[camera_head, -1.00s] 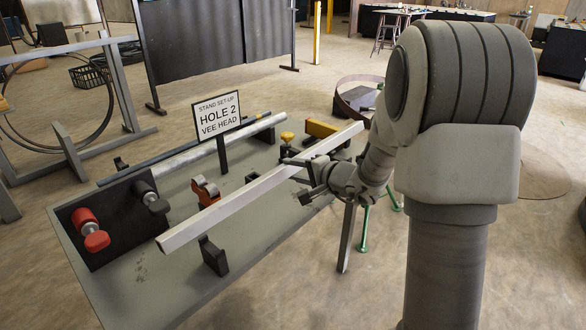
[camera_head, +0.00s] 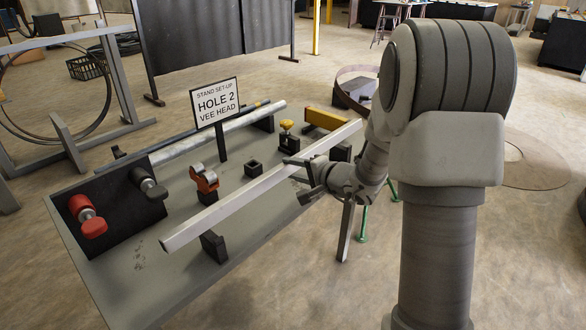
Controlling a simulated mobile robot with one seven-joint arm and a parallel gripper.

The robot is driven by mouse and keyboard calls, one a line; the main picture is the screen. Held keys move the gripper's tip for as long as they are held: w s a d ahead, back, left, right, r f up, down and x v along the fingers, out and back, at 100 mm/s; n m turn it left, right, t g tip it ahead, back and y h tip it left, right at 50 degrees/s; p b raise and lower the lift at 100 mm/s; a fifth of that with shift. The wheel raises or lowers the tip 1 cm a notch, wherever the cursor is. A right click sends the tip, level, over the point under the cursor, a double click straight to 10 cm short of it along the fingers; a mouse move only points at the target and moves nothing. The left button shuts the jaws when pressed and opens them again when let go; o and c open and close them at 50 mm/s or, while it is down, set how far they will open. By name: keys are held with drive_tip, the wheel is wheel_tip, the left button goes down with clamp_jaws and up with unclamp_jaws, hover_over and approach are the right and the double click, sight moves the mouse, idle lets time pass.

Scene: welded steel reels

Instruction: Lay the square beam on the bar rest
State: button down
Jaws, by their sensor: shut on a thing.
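The square beam (camera_head: 230,205) is a long pale metal bar. It slants across the bench from lower left to upper right. My gripper (camera_head: 306,177) is shut on it right of its middle; the fingers partly hide the beam there. The bar rest seems to be the black brackets along the bench's front side: one (camera_head: 214,247) shows under the beam's left part, another (camera_head: 341,152) near its right end. The beam lies over the left bracket with little or no gap; I cannot tell whether they touch.
The grey bench (camera_head: 150,285) carries a "HOLE 2 VEE HEAD" sign (camera_head: 215,103), an orange roller head (camera_head: 204,179), a black socket block (camera_head: 253,167), a yellow-knobbed post (camera_head: 288,137) and a yellow block (camera_head: 326,118). A round pipe (camera_head: 235,124) lies behind. Red (camera_head: 88,217) and black knobs (camera_head: 150,184) stand left.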

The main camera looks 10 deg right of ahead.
drive_tip(key=shift+f+b, duration=1.4)
drive_tip(key=shift+b, duration=1)
idle(2.3)
drive_tip(key=shift+c, duration=2.2)
unclamp_jaws()
drive_tip(key=shift+o, duration=0.3)
drive_tip(key=shift+f, duration=0.1)
drive_tip(key=o, duration=0.3)
drive_tip(key=shift+o, duration=0.4)
